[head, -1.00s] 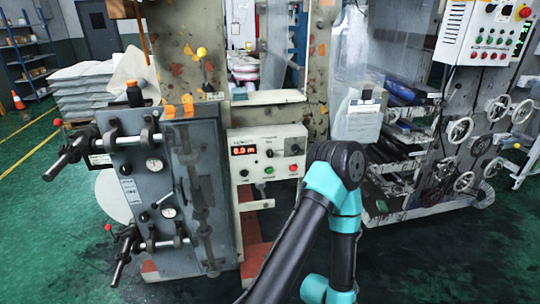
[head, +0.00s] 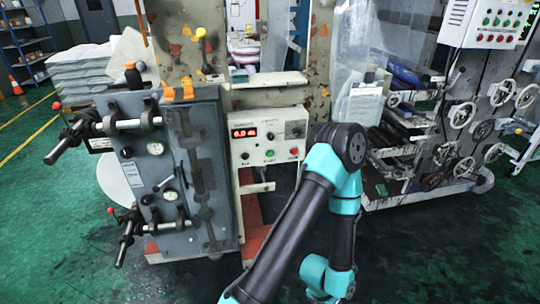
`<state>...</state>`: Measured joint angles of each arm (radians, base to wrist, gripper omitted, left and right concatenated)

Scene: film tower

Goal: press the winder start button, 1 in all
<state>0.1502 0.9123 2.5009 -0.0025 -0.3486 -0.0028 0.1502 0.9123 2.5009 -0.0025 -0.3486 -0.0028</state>
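The winder's pale control box (head: 281,118) faces me in the middle of the head view. Its red display (head: 243,133) is lit and seems to read 6.0. A black button (head: 245,156), a green button (head: 269,154) and a red button (head: 294,152) sit in a row along its lower edge. I cannot read their labels. One of my arms, black and teal, rises from the bottom centre, its bent joint just right of the box. Neither gripper is in view, and nothing is seen touching the buttons.
A grey machine block (head: 150,165) with black handles and gauges stands left of the control box. A second panel (head: 490,22) with several buttons hangs at upper right, above white handwheels (head: 462,117). Green floor (head: 440,255) is open at lower right.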

